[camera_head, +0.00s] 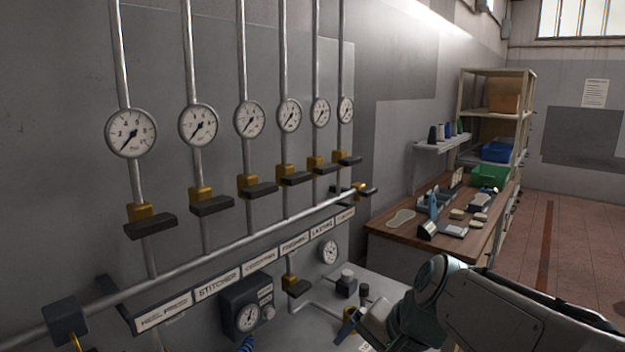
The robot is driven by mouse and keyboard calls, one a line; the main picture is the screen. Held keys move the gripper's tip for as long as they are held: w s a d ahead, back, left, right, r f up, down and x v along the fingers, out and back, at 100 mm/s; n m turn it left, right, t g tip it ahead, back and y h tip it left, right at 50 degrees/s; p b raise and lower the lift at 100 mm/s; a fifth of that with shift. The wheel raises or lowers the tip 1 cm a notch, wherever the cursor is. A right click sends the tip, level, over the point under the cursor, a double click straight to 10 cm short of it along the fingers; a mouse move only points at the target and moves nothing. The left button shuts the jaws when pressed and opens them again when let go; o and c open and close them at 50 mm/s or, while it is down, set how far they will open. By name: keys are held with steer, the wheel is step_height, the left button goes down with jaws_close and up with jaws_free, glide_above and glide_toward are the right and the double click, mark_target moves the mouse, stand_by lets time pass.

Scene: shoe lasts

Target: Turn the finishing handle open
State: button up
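Several dark lever handles on brass valve bodies sit in a row, one on each vertical pipe. All lie crosswise to their pipes. A label strip (217,284) runs below; its fourth label (294,244) seems to read finishing, but the print is small. By order, the finishing handle (295,178) is the fourth from the left, below the fourth gauge (290,114). My gripper (347,326) is low at the bottom centre, below and right of that handle and well apart from it. Its fingers are partly hidden, so its opening is unclear.
A sloping horizontal pipe (225,240) crosses below the handles and ends in another brass valve (362,190). A regulator box (247,305) and a lower valve (295,286) stick out under the labels. A wooden bench (395,238) with tools stands at right. Floor shows far right.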

steer(key=w+a+r+m+t+y, duration=0.1)
steer(key=w+a+r+m+y, duration=0.3)
steer(key=w, duration=0.5)
steer(key=m+t+y, duration=0.6)
steer(key=m, duration=0.8)
glide_toward(303, 179)
steer(key=p+x, duration=0.4)
steer(key=x, duration=0.5)
steer(key=shift+a+r, duration=0.1)
steer(key=shift+a, duration=0.05)
steer(key=shift+w+a, duration=0.45)
steer(key=shift+a, duration=0.1)
steer(key=c, duration=1)
